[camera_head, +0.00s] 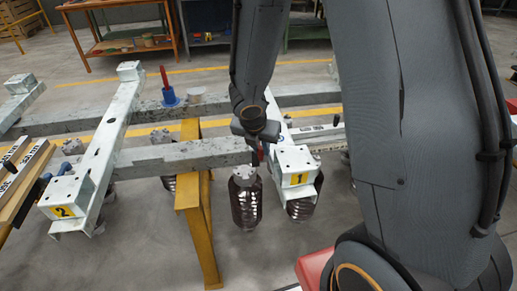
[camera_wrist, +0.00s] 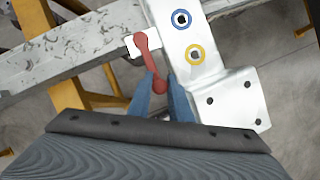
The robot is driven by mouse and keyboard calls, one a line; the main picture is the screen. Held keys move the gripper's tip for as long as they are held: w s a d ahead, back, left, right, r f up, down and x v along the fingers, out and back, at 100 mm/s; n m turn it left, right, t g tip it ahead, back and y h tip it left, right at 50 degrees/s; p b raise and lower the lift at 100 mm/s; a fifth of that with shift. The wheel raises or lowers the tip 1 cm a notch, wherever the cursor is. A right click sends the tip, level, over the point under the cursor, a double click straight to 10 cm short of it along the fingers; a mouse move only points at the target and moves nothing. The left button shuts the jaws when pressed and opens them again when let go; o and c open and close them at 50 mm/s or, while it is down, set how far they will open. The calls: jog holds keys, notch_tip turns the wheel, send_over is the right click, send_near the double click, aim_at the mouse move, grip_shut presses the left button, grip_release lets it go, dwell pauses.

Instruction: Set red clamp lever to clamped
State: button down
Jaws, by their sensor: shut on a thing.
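The red clamp lever (camera_wrist: 147,55) shows in the wrist view. One rounded end lies over a small white plate at the joint of the grey beam and the pale frame, and the other end lies between my fingers. My gripper (camera_wrist: 161,80) has two blue fingers, one on each side of the lever's near end, and is shut on it. In the head view my gripper (camera_head: 258,150) is beside the frame part marked 1 (camera_head: 296,168). The lever is mostly hidden there by my arm.
A blue and a yellow ring (camera_wrist: 195,54) sit on the pale frame beside the lever. Another red handle on a blue base (camera_head: 169,97) stands on the far beam. Dark springs (camera_head: 246,205) and a yellow stand (camera_head: 198,225) are below. A workbench (camera_head: 120,40) is behind.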

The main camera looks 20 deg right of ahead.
jog(key=shift+s+d, duration=0.1)
jog(key=shift+d, duration=0.05)
jog(key=c, duration=1.6)
grip_release()
jog(key=p+v, duration=0.3)
jog(key=v, duration=0.4)
jog(key=shift+s+r, duration=0.1)
jog(key=shift+r, duration=0.25)
jog(key=s+r+m+g+y, duration=0.1)
jog(key=s+m, duration=0.3)
jog(key=m, duration=0.5)
jog(key=s+d+r+m+g, duration=0.1)
jog(key=s+m, duration=0.4)
jog(key=m, duration=0.5)
jog(key=s+d+r+m+y, duration=0.1)
jog(key=s+r+m, duration=0.2)
jog(key=m, duration=0.6)
jog(key=shift+s+d+m+g+y, duration=0.1)
jog(key=shift+s+m+g+y, duration=0.25)
jog(key=shift+s, duration=0.65)
